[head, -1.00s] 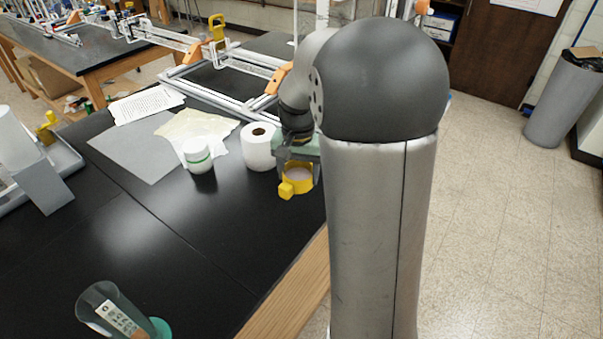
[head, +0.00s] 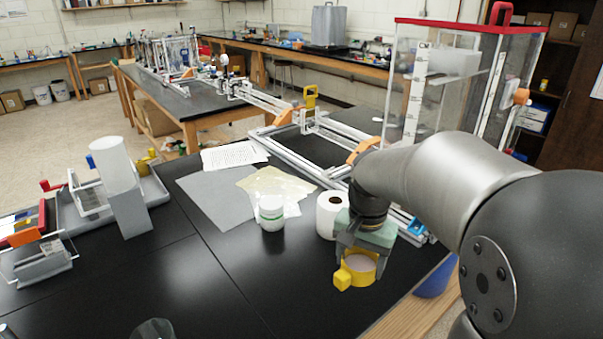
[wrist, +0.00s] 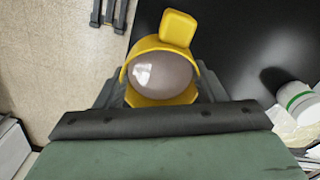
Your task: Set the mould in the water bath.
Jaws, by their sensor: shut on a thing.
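The mould is a yellow ring with a square tab and a pale grey fill (head: 360,267). My gripper (head: 358,260) is shut on it and holds it over the bench's right edge area, tab toward the left front. In the wrist view the mould (wrist: 160,78) sits between the dark fingers, its tab pointing up in the picture. The fill looks smooth and shiny. I cannot say for sure which vessel is the water bath; a tall clear tank with a red rim (head: 470,30) stands at the back right, partly hidden by my arm, and part of a blue vessel (head: 436,280) shows beyond the bench edge.
A white jar with a green band (head: 271,213) and a paper roll (head: 328,213) stand left of my gripper. A grey mat (head: 222,200) and papers lie behind. An aluminium frame (head: 290,158) is farther back. The black bench front is mostly clear.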

